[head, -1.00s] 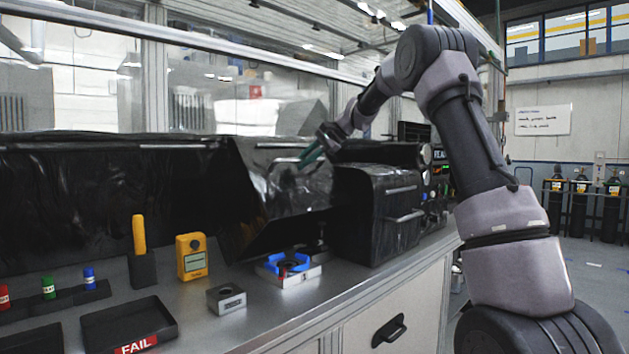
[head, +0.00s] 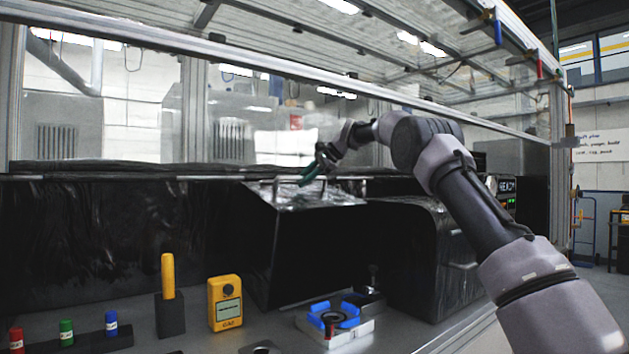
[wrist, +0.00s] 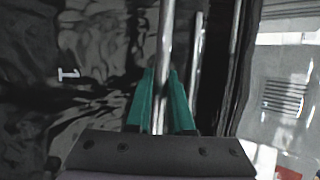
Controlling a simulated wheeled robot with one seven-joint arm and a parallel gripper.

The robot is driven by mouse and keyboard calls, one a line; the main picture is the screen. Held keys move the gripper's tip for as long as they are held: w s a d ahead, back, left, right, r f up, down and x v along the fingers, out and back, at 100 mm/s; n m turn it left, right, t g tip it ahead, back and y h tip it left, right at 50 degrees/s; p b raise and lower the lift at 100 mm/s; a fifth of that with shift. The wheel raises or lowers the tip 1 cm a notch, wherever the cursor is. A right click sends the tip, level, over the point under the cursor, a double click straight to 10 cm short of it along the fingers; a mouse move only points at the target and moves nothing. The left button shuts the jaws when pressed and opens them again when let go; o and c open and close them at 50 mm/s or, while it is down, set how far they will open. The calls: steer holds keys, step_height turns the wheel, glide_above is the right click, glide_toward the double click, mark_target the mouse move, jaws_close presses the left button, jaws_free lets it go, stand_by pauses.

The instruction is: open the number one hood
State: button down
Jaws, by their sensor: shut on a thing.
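The number one hood (head: 325,200) is a glossy black cover that stands raised over the bench, its front face tipped up almost level. Its white "1" shows in the wrist view on the dark surface (wrist: 68,74). My gripper (head: 311,172) is at the hood's upper front. In the wrist view my gripper's teal fingers (wrist: 161,100) are closed around a silver handle bar (wrist: 166,40). The space under the hood is open at the front and dark inside.
A blue fixture (head: 334,314) on a metal block sits below the hood. A yellow gauge (head: 225,303), a yellow-handled tool (head: 168,277) and small coloured cylinders stand to the left. Another black hood (head: 430,255) stands close on the right.

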steer(key=shift+w+a, duration=0.3)
steer(key=shift+w, duration=0.05)
steer(key=c, duration=0.8)
jaws_free()
steer(key=shift+d, duration=0.1)
